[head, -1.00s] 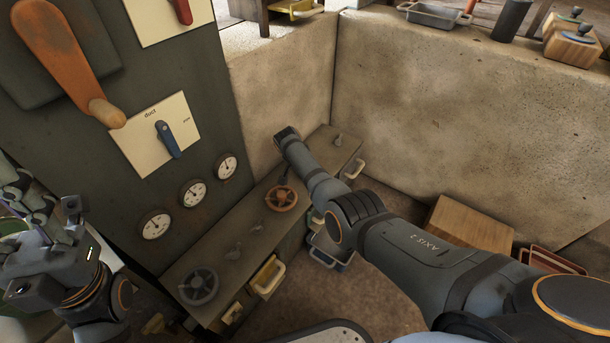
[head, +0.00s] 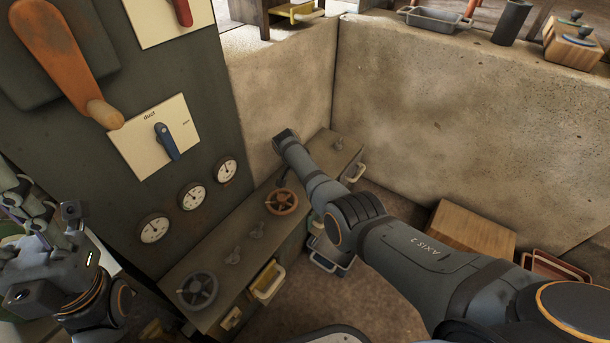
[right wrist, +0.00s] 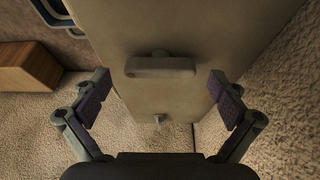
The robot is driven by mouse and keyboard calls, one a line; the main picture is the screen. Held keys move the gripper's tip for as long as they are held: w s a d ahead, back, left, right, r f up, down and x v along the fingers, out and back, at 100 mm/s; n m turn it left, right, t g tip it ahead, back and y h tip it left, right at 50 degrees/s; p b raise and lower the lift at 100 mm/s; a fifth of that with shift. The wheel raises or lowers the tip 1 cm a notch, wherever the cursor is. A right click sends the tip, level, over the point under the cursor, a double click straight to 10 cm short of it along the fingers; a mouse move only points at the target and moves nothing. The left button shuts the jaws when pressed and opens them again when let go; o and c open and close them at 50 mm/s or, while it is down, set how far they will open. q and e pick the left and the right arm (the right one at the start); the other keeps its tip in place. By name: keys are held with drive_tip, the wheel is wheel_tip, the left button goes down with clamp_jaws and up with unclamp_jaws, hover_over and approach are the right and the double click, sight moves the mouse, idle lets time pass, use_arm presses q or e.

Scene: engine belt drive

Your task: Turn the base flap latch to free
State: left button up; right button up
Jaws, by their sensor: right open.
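In the right wrist view a short grey bar-shaped handle (right wrist: 160,66), which looks like the flap latch, lies crosswise on a flat dull panel (right wrist: 155,25). My right gripper (right wrist: 160,87) is open, with one finger on either side below the bar; neither touches it. In the head view my right forearm reaches over the bench top, and its gripper is hidden there. My left gripper (head: 25,205) is at the left edge, partly cut off; its jaw opening is unclear.
A small peg (right wrist: 158,119) stands below the bar. The bench (head: 225,265) carries an orange-brown handwheel (head: 282,201), a dark handwheel (head: 197,287) and small wing knobs. A tall panel (head: 95,165) with gauges is behind it. A stone wall (head: 430,130) and wooden box (head: 470,232) are right.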

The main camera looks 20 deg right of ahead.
drive_tip(key=v, duration=1.2)
idle(0.3)
